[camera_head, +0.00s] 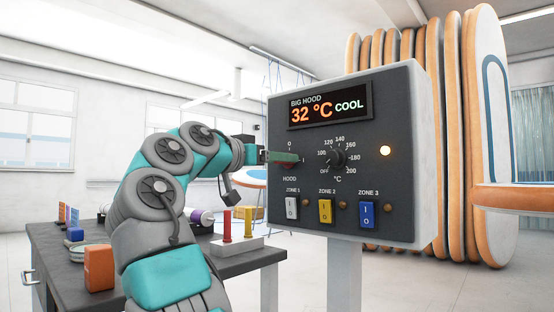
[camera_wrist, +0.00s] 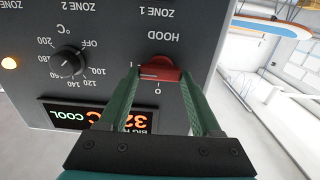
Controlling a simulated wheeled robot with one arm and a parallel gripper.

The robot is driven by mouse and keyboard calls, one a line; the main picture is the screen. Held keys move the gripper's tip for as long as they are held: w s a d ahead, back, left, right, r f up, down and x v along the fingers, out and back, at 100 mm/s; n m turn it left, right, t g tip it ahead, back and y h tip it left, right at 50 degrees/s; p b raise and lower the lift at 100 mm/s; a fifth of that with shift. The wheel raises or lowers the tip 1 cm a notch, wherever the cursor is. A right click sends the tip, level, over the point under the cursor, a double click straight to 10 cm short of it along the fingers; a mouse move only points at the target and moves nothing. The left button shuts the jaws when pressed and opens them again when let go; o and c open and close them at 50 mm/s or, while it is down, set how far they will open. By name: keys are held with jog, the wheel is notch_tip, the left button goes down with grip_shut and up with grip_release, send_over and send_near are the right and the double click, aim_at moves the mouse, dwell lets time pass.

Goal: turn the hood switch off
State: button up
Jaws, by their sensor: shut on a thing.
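The hood switch (camera_wrist: 160,66) is a red rotary knob on the dark control panel (camera_wrist: 195,35), which shows upside down in the wrist view. My gripper (camera_wrist: 159,76) is shut on the knob, one green finger on each side. A white mark on the knob points left in that view, away from the "0" mark below it. In the head view my gripper (camera_head: 268,157) reaches the panel from the left and mostly hides the knob (camera_head: 287,164); an "I" mark shows to its right. The display (camera_head: 328,105) reads "BIG HOOD 32 °C COOL".
White (camera_head: 292,209), yellow (camera_head: 325,211) and blue (camera_head: 367,215) zone switches sit below. A dark table (camera_head: 235,262) with small objects stands left; inflatable boards (camera_head: 485,130) stand behind.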

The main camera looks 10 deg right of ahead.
jog(key=c, duration=0.3)
jog(key=shift+c, duration=0.2)
